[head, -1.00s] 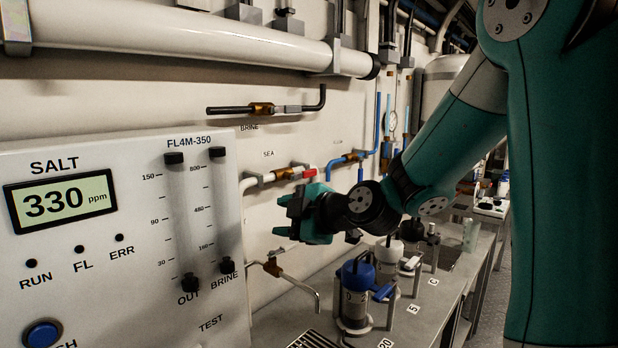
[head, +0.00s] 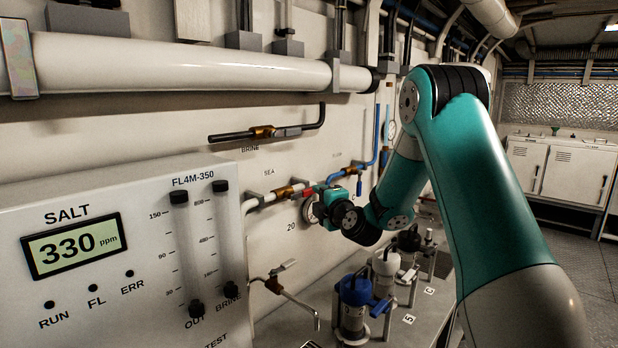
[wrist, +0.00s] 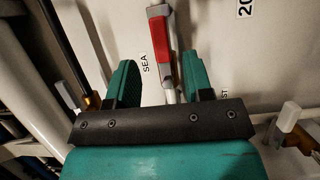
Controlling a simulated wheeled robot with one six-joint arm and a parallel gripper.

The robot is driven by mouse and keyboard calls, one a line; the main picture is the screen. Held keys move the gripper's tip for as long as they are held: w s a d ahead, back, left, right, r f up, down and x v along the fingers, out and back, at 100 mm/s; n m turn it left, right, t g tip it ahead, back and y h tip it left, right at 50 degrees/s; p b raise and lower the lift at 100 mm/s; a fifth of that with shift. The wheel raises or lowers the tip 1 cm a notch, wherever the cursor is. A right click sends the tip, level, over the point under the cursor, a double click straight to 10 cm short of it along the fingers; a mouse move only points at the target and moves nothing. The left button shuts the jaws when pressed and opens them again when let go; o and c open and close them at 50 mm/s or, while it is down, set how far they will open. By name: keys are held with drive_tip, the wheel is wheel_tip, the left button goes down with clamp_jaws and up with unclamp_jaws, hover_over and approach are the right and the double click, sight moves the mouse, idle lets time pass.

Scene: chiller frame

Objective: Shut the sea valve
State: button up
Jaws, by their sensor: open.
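The sea valve (head: 285,192) is a brass body on a pale pipe on the wall, below the SEA label. Its red handle (head: 309,190) lies along the line of the pipe, partly covered by my gripper (head: 320,203). In the wrist view, the red handle (wrist: 160,40) lies ahead and between the two teal fingers of my gripper (wrist: 159,62). The fingers are open, with a gap on both sides of the handle. I see no contact with it. I cannot tell how far the fingertips are from the wall.
The brine valve (head: 265,132) is above, and a blue pipe (head: 345,173) with a brass valve is to the right. A tap (head: 285,283) is below. A blue-capped canister (head: 354,298) and others stand on the bench. The SALT panel (head: 120,190) fills the left.

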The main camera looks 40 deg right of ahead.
sight(310, 192)
drive_tip(key=w+p, duration=0.1)
drive_tip(key=w, duration=0.1)
drive_tip(key=w+p, duration=0.2)
drive_tip(key=w, duration=0.1)
drive_tip(key=shift+w+d+r, duration=0.15)
drive_tip(key=shift+w+d, duration=0.2)
drive_tip(key=shift+d, duration=0.05)
drive_tip(key=shift+w+d+p, duration=0.1)
drive_tip(key=shift+w+p, duration=0.25)
drive_tip(key=shift+w, duration=0.15)
clamp_jaws()
